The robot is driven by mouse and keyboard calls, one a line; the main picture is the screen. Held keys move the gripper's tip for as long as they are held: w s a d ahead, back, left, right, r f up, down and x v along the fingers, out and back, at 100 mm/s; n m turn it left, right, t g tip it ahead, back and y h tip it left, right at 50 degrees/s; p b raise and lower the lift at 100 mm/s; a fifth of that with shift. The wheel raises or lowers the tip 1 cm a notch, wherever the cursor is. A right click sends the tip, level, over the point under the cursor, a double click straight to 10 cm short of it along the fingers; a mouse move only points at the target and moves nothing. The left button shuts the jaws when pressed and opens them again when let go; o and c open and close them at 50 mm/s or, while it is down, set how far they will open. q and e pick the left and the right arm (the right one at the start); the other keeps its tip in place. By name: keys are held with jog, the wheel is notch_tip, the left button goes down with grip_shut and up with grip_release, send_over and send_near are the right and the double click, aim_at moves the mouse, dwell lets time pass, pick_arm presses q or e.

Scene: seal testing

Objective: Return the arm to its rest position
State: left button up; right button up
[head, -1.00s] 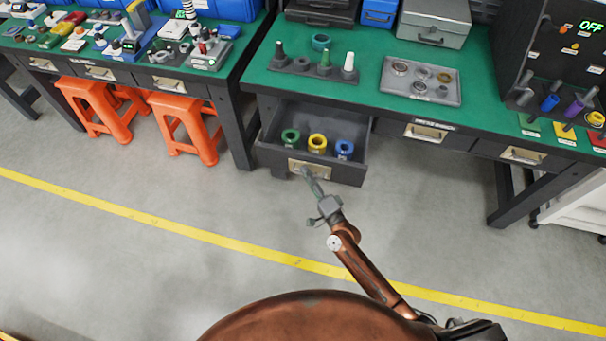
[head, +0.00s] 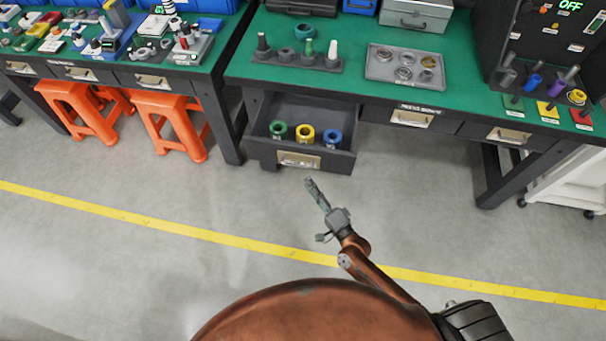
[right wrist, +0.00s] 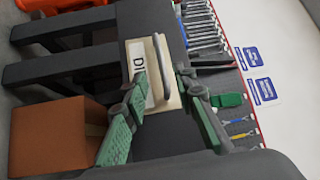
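My right gripper (head: 315,190) hangs over the floor just in front of the pulled-out drawer (head: 262,158), a short gap from its handle (head: 299,161). In the right wrist view its two fingers (right wrist: 163,85) are spread apart with nothing held between them. The drawer's front plate and handle (right wrist: 161,66) show beyond the fingers. The drawer stands open and holds a green ring (head: 278,130), a yellow ring (head: 305,133) and a blue ring (head: 332,138). My left gripper is out of view.
The green-topped bench (head: 350,85) carries a peg rack (head: 297,67), a grey tray (head: 405,68) and a dark panel reading OFF (head: 532,45). Orange stools (head: 168,118) stand at the left. Floor in front of the drawer is clear.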

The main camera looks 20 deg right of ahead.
jog(key=shift+v, duration=1.1)
jog(key=shift+f, duration=0.1)
